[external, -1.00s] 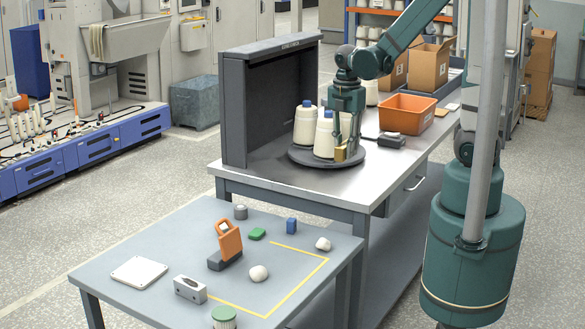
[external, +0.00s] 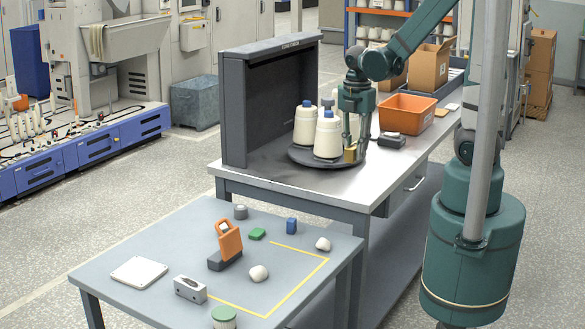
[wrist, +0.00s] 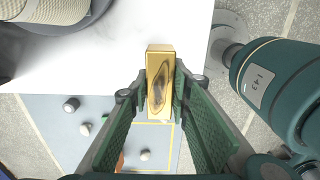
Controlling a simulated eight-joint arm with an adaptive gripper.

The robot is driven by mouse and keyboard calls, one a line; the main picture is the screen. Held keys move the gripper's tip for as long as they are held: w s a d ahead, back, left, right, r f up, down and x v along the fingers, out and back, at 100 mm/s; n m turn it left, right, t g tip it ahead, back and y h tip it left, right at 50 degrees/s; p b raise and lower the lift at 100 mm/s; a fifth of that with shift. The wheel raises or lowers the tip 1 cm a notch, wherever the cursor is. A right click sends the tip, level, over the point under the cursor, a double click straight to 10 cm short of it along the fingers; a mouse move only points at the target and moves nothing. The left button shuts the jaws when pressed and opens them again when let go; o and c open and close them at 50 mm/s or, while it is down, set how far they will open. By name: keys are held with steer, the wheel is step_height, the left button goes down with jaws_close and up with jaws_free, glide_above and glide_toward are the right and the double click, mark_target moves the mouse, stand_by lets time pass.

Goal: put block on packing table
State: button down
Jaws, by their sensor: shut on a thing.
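A gold block (external: 350,155) is held in my gripper (external: 355,145). In the wrist view the gold block (wrist: 160,80) stands between the two green fingers of my gripper (wrist: 161,92), with a dark smudge on its face. The block is at the right side of the dark round turntable; its height above the surface is hard to tell. Two tables show, and neither is labelled as the packing table: a white-topped table (external: 365,190) under the block, and a lower blue-grey table (external: 150,300) with a yellow taped outline in front.
White cones (external: 327,135) stand on the turntable (external: 310,160). A dark upright panel (external: 250,110) is behind them. An orange bin (external: 407,113) and a small dark device (external: 392,141) are to the right. The front table holds several small objects, including an orange tool (external: 230,240); its taped area has free room.

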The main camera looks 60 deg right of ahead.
steer(key=b, duration=0.1)
glide_above(353, 187)
steer(key=shift+f, duration=2.8)
steer(key=shift+f, duration=0.15)
steer(key=shift+f+b, duration=0.6)
steer(key=shift+f, duration=1.35)
steer(key=shift+f, duration=0.15)
steer(key=c, duration=2.1)
jaws_free()
steer(key=shift+c, duration=0.2)
steer(key=shift+r, duration=0.2)
steer(key=shift+r+p, duration=1.3)
steer(key=shift+r, duration=4.65)
steer(key=shift+r, duration=0.1)
